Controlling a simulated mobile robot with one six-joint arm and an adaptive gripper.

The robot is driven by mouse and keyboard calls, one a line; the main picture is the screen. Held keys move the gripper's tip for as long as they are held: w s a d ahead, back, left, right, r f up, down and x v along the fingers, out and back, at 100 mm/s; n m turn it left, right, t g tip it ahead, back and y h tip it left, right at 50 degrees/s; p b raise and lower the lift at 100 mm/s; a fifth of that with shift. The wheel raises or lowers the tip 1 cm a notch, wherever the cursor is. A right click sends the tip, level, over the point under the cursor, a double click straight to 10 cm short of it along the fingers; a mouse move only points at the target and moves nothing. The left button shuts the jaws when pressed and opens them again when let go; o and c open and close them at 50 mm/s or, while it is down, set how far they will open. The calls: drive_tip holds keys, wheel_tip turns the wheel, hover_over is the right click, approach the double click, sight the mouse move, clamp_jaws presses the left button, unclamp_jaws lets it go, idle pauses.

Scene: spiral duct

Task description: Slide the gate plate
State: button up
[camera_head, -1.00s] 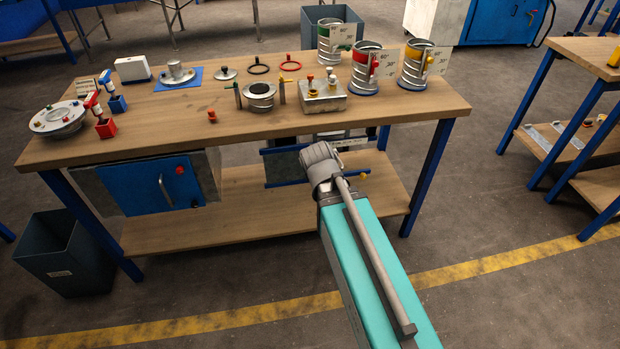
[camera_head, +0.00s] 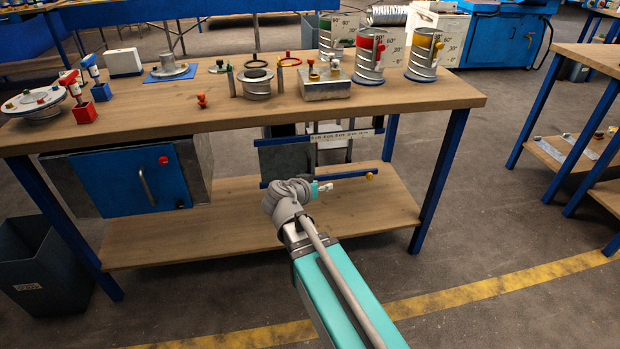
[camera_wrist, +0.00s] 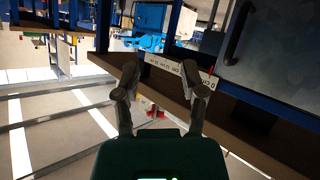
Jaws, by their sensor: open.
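The gate plate (camera_head: 287,161) is a grey sheet between two blue rails (camera_head: 330,178) below the bench top. A white scale strip (camera_head: 343,135) with dark marks sits above it to the right. My gripper (camera_head: 328,187) is small in the head view, in front of the lower rail, pointing right, and appears apart from the plate. In the wrist view my gripper (camera_wrist: 160,75) shows two spread fingers with nothing between them. The scale strip (camera_wrist: 182,75) also shows there, partly behind the right finger.
The blue cabinet (camera_head: 130,182) with a handle hangs left of the gate. The bench top (camera_head: 150,128) carries several parts and ducts. A lower shelf (camera_head: 385,205) lies below the gate. A bin (camera_head: 45,265) stands at the left. The floor in front is clear.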

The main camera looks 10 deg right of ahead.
sight(308, 165)
drive_tip(key=w+a+f+t+b, duration=0.4)
drive_tip(key=a+t+b, duration=0.2)
drive_tip(key=a+b, duration=0.2)
drive_tip(key=shift+b, duration=1.15)
drive_tip(key=shift+w, duration=0.15)
drive_tip(key=shift+x, duration=6.8)
drive_tip(key=shift+r, duration=0.1)
clamp_jaws()
